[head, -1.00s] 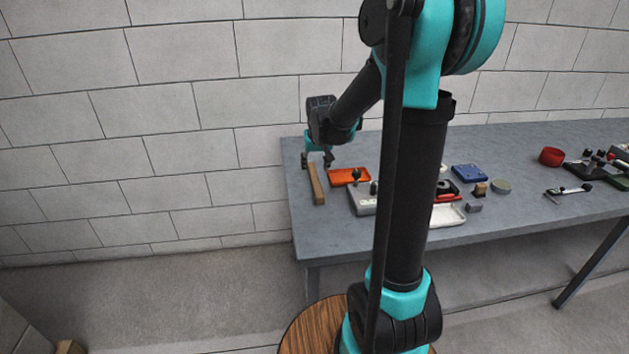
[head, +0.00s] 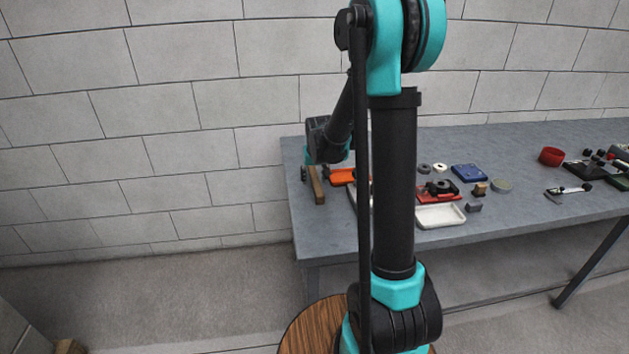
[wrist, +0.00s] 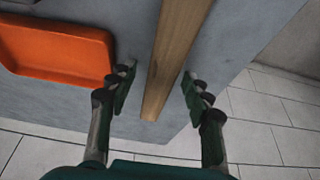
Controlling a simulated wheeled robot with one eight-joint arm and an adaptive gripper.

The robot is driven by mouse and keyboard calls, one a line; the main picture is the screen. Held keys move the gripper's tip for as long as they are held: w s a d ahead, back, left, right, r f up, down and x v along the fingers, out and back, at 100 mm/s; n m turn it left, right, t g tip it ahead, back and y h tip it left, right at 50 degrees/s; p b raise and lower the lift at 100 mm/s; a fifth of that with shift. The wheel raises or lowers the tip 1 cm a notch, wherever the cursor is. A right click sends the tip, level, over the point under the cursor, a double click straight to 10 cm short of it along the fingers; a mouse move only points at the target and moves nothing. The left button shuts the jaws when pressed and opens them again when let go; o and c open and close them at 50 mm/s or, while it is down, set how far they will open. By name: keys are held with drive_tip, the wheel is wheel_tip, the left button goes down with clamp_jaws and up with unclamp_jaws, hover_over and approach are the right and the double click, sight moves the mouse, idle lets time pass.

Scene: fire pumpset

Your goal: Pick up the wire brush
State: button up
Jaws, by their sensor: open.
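The wire brush shows as a long wooden bar (head: 317,185) lying near the left end of the grey table. I see no bristles in either view. In the wrist view its wooden length (wrist: 172,62) runs from the top edge down between my fingers, with its near end below the fingertips. My gripper (wrist: 158,92) is open, one finger on each side of the wood, with visible gaps. In the head view my gripper (head: 314,174) is at the bar's far end, partly hidden by my wrist.
An orange tray (wrist: 62,48) lies close to the left finger. The table (head: 290,165) ends just left of the bar. A wall stands behind.

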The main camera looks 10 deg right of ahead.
sight(314, 176)
clamp_jaws()
drive_tip(key=shift+r, duration=0.2)
idle(0.3)
wheel_tip(314, 176, up, 20)
drive_tip(key=shift+f, duration=0.15)
idle(0.3)
